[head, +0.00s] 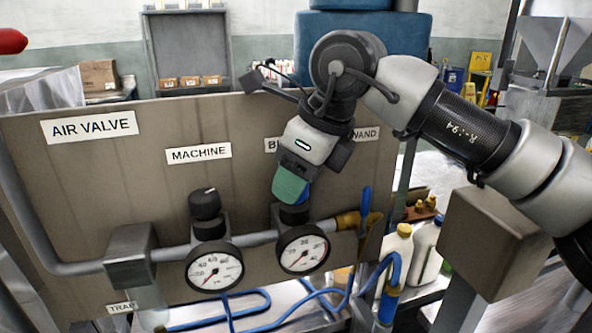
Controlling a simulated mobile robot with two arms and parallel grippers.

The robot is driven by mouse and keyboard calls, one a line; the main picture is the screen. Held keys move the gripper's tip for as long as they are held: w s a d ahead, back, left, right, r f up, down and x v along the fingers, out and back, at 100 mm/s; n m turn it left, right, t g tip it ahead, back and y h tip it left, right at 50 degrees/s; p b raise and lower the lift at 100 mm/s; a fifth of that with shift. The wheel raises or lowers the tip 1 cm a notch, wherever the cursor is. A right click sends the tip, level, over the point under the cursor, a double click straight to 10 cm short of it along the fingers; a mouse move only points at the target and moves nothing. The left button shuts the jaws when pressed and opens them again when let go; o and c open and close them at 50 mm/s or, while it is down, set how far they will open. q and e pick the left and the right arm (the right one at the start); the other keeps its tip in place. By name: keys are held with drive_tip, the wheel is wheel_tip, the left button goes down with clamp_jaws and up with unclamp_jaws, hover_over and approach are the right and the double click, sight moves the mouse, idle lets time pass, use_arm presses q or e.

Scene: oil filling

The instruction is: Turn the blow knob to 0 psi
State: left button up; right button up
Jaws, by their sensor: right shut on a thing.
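The blow knob (294,215) is a black knob above the right-hand gauge, mostly hidden behind my right gripper. My right gripper (291,201) comes down from above and is shut on the blow knob. The blow gauge (302,250) has a white dial with a red needle pointing to the lower left; the exact reading is too small to tell. My left gripper is not in view.
The machine knob (205,204) and machine gauge (214,271) sit to the left on the grey panel (90,190). A blue-handled valve (364,205) and brass fitting are just right of the blow gauge. Blue hoses (330,300) run below. White bottles (424,250) stand at right.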

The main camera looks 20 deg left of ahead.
drive_tip(key=shift+n+g+p, duration=0.4)
drive_tip(key=shift+n+g, duration=0.1)
drive_tip(key=shift+n, duration=0.5)
drive_tip(key=o, duration=0.9)
